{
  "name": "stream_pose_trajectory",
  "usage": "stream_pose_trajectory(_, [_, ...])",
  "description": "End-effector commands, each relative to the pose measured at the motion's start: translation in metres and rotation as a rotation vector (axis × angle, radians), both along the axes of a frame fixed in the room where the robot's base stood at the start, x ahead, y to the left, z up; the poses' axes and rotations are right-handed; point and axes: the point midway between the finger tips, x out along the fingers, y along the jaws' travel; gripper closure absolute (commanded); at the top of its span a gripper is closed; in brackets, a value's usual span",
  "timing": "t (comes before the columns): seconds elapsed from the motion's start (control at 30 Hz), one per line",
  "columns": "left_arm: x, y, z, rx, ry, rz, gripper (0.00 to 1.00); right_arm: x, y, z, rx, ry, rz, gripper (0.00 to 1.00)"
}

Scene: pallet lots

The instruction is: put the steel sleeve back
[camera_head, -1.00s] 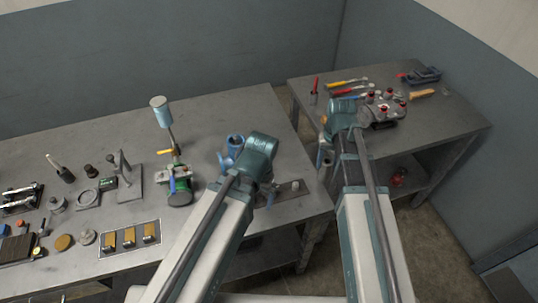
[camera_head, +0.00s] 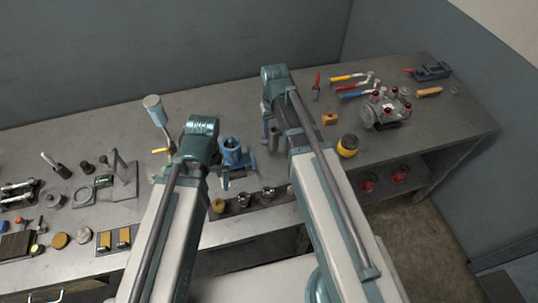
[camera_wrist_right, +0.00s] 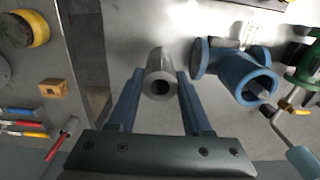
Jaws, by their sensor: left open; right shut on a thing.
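The steel sleeve (camera_wrist_right: 161,72) is a grey hollow cylinder between the fingers of my right gripper (camera_wrist_right: 160,82) in the right wrist view. The gripper is shut on it. In the head view the sleeve (camera_head: 273,140) hangs below my right wrist, just right of a blue valve-like body (camera_head: 232,154). The blue body (camera_wrist_right: 236,72) shows its open bore in the wrist view; sleeve and body are apart. My left gripper (camera_head: 222,181) is open, left of and below the blue body, mostly hidden by its own wrist.
Several small cups and rings, one a brass ring (camera_head: 217,206), line the bench's front edge. A green device (camera_wrist_right: 305,65) stands beyond the blue body. On the right bench are a yellow-black round part (camera_head: 347,146), a brass block (camera_head: 330,119), a grey red-capped assembly (camera_head: 385,108) and hand tools.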

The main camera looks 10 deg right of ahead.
Motion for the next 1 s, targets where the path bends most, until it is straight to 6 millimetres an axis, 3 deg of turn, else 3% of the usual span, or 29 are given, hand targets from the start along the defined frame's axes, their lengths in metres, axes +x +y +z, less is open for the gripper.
stream_pose_trajectory(0.33, [0.0, 0.0, -0.054, 0.0, 0.0, 0.0, 0.0, 0.0, 0.0, -0.054, 0.0, 0.0, 0.0, 1.0])
stream_pose_trajectory(0.67, [0.0, 0.0, -0.062, 0.0, 0.0, 0.0, 0.0, 0.0, 0.0, -0.062, 0.0, 0.0, 0.0, 1.0])
stream_pose_trajectory(1.0, [0.0, 0.0, -0.099, 0.0, 0.0, 0.001, 0.0, 0.0, 0.0, -0.099, 0.0, 0.0, 0.0, 1.0])
